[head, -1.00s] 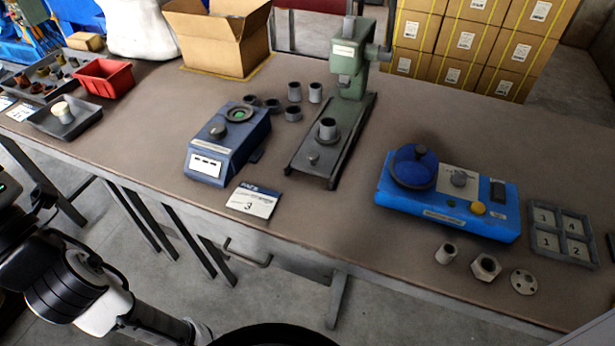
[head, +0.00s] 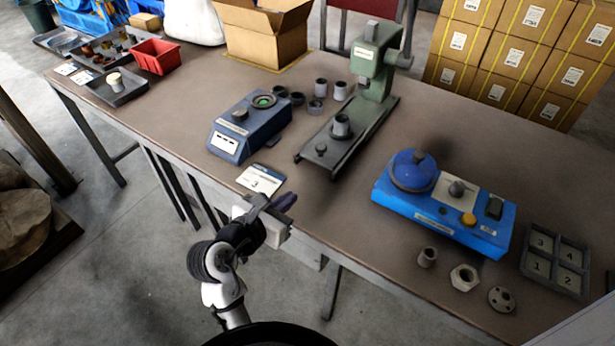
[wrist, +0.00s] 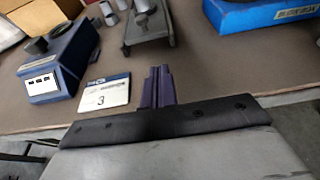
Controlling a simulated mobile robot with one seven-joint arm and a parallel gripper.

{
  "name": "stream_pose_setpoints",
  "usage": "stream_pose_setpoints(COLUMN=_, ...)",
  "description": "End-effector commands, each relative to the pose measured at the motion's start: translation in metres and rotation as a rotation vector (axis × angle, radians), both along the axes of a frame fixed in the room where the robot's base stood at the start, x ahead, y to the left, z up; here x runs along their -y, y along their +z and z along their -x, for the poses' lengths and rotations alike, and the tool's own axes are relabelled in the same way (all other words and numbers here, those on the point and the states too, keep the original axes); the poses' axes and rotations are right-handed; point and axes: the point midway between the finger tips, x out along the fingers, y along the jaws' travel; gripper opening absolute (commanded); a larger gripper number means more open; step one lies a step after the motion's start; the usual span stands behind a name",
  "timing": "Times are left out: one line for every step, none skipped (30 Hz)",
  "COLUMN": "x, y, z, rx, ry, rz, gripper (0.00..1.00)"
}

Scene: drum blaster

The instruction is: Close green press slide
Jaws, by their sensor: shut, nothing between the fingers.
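The green press (head: 376,62) stands toward the back of the table. Its grey slide rail (head: 347,140) runs from under the press head toward the table's front edge. A grey cylindrical part (head: 342,126) stands upright on the slide, in front of the press head, with a small knob (head: 321,148) nearer the front end. My gripper (head: 286,201) is at the table's front edge, in front of and left of the slide's front end, and apart from it. Its purple fingers are together and empty in the wrist view (wrist: 157,86). The wrist view shows the slide's front part (wrist: 146,26) beyond the fingers.
A blue device (head: 250,124) and a card marked 3 (head: 261,180) lie left of the slide. Several grey rings and cups (head: 320,87) stand between. A bright blue machine (head: 440,205) stands right. Table surface before the slide is clear.

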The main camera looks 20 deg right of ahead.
Motion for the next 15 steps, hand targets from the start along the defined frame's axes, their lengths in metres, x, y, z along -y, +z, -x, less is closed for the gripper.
stream_pose_setpoints(x=0.004, y=-0.002, z=-0.001, rx=-0.006, ry=-0.004, rz=0.002, gripper=0.0)
stream_pose_setpoints(x=0.006, y=-0.002, z=-0.003, rx=-0.007, ry=-0.005, rz=0.003, gripper=0.0)
stream_pose_setpoints(x=0.009, y=-0.004, z=-0.005, rx=-0.006, ry=-0.006, rz=0.004, gripper=0.0)
stream_pose_setpoints(x=0.013, y=-0.005, z=-0.008, rx=-0.005, ry=-0.005, rz=0.003, gripper=0.0)
stream_pose_setpoints(x=0.016, y=-0.006, z=-0.011, rx=-0.005, ry=-0.005, rz=0.003, gripper=0.0)
stream_pose_setpoints(x=0.023, y=-0.008, z=-0.015, rx=-0.005, ry=-0.007, rz=0.002, gripper=0.0)
stream_pose_setpoints(x=0.027, y=-0.01, z=-0.019, rx=-0.004, ry=-0.005, rz=0.002, gripper=0.0)
stream_pose_setpoints(x=0.032, y=-0.012, z=-0.023, rx=-0.005, ry=-0.006, rz=0.002, gripper=0.0)
stream_pose_setpoints(x=0.039, y=-0.014, z=-0.028, rx=-0.003, ry=-0.005, rz=0.002, gripper=0.0)
stream_pose_setpoints(x=0.044, y=-0.016, z=-0.032, rx=-0.003, ry=-0.005, rz=0.002, gripper=0.0)
stream_pose_setpoints(x=0.049, y=-0.018, z=-0.036, rx=-0.004, ry=-0.005, rz=0.001, gripper=0.0)
stream_pose_setpoints(x=0.055, y=-0.021, z=-0.041, rx=-0.004, ry=-0.005, rz=0.001, gripper=0.0)
stream_pose_setpoints(x=0.06, y=-0.022, z=-0.045, rx=-0.001, ry=-0.005, rz=0.001, gripper=0.0)
stream_pose_setpoints(x=0.065, y=-0.024, z=-0.049, rx=-0.002, ry=-0.004, rz=0.001, gripper=0.0)
stream_pose_setpoints(x=0.07, y=-0.027, z=-0.054, rx=-0.002, ry=-0.004, rz=0.001, gripper=0.0)
